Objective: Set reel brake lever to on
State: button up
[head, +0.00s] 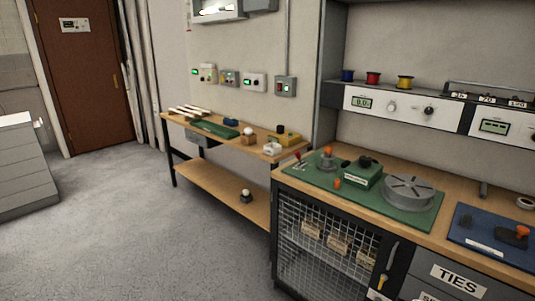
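No lever in the head view can be read as the reel brake lever for certain. On the green mat (412,220) of the near right workbench stands a grey round reel-like disc (408,193). Left of it is a green box (362,175) with a black knob on top. Further left are a device with an orange knob (327,152) and a small red-tipped lever (298,158) at the mat's left end. A small orange piece (337,183) stands at the mat's front. Lever settings are too small to tell. My gripper is not in view.
A blue mat (490,240) with an orange-knobbed device lies to the right. A mesh-front cabinet (325,245) and a drawer labelled TIES (457,280) are below. A wooden table (215,130) stands further back along the wall. The grey floor (150,220) at left is clear.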

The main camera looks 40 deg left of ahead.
aim_at(296, 153)
jog(key=i+j+u, duration=0.2)
jog(key=j, duration=0.3)
jog(key=i+j+u, duration=0.15)
jog(key=j, duration=0.3)
jog(key=i+j+u, duration=0.2)
jog(key=j, duration=0.25)
jog(key=i+j+u, duration=0.2)
jog(key=j, duration=0.2)
